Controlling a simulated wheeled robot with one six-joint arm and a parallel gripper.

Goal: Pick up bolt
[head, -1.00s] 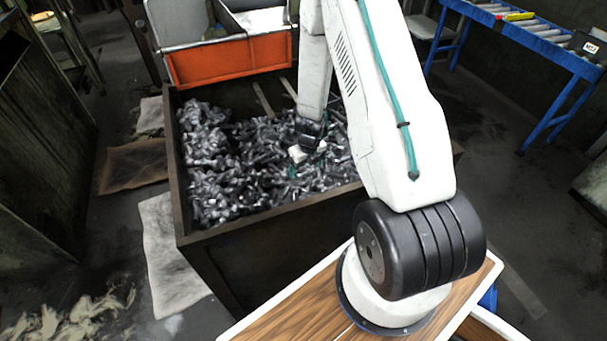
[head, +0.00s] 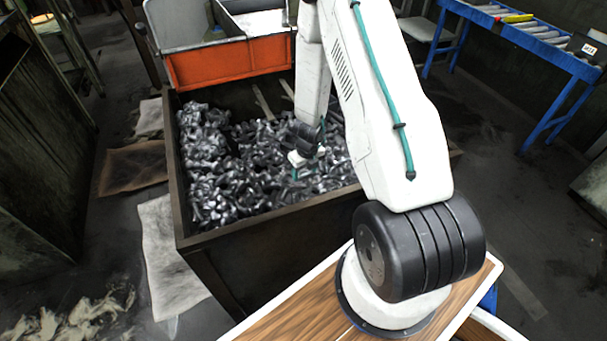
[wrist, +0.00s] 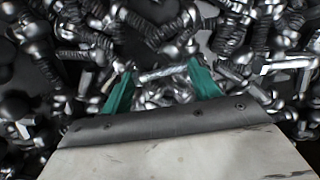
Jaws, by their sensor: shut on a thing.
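Many shiny metal bolts (head: 225,185) lie in a jumbled heap in a dark bin. My gripper (head: 296,172) is at the heap, near the middle of the bin. In the wrist view, my gripper (wrist: 158,76) has two green fingers shut on a bolt (wrist: 160,73) that lies crosswise between their tips. Other bolts (wrist: 75,55) surround the fingers closely. I cannot tell whether the held bolt is clear of the heap. In the head view the held bolt is too small to make out.
The dark bin (head: 270,232) has raised walls around the heap. An orange container (head: 230,62) stands at its back edge. A blue roller table (head: 540,55) is at the upper right. A wood-patterned surface (head: 300,318) is at the front.

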